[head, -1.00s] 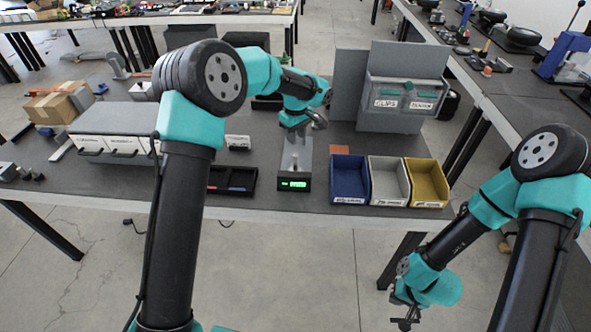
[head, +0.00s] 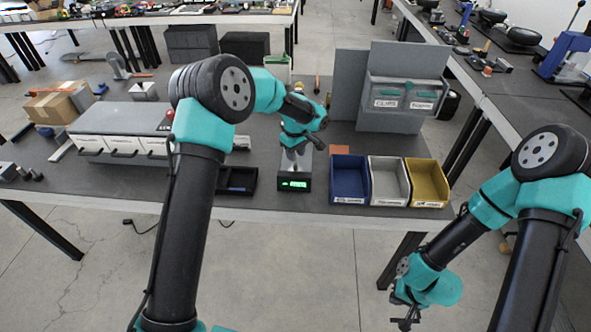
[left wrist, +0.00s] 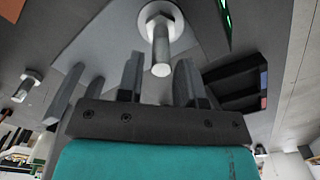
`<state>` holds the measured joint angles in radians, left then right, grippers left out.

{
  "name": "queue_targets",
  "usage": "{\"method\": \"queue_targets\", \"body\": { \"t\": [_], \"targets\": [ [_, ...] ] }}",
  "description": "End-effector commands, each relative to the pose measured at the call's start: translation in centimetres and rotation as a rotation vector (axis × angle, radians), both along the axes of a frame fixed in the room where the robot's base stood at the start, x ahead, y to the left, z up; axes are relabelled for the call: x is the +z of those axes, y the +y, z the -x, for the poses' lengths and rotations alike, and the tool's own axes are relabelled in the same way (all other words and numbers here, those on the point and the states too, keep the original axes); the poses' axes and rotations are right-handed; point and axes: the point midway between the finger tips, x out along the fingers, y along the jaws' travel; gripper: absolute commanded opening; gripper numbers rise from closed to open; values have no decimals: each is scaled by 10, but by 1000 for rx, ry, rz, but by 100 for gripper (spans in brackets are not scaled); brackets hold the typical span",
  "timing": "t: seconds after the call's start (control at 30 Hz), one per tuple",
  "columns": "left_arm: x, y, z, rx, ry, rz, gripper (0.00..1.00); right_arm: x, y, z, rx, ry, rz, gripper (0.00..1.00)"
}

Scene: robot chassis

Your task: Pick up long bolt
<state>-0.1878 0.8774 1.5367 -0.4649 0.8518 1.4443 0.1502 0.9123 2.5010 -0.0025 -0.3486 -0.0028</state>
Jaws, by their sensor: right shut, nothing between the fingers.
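In the left wrist view a grey metal bolt (left wrist: 161,45) stands on the plate of the scale (left wrist: 205,45), its wide round base down and its shank pointing toward the camera. A second, smaller-looking bolt (left wrist: 27,86) stands off to the left. My left gripper (left wrist: 158,75) is open, with the first bolt lined up beyond the gap between its fingers; I see no contact. In the head view my left gripper (head: 295,148) is low over the scale (head: 293,184) and hides the bolt. My right gripper (head: 406,321) is shut and empty, hanging off the table's front edge.
Blue (head: 350,183), grey (head: 389,184) and yellow (head: 427,184) bins stand right of the scale. A black tray (head: 237,181) lies to its left, beside a white drawer unit (head: 122,135). A grey panel stand (head: 400,105) rises behind the bins.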

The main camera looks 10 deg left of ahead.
Motion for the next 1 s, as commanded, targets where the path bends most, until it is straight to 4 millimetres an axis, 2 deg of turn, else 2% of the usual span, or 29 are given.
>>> {"method": "queue_targets", "body": {
  "t": [0.2, 0.3, 0.77, 1.0],
  "targets": [
    [-30, 0, 2, 0, 2, 0, 33, 0, 0, 0, 0, 0, 0, 0],
    [-36, 0, 1, -1, 0, 0, 33, 0, 0, 0, 0, 0, 0, 0],
    [-37, 0, 1, 0, -1, 1, 33, 0, 0, 0, 0, 0, 0, 0],
    [-37, 0, 1, 0, -1, 1, 12, 0, 0, 0, 0, 0, 0, 0]
  ]
}}
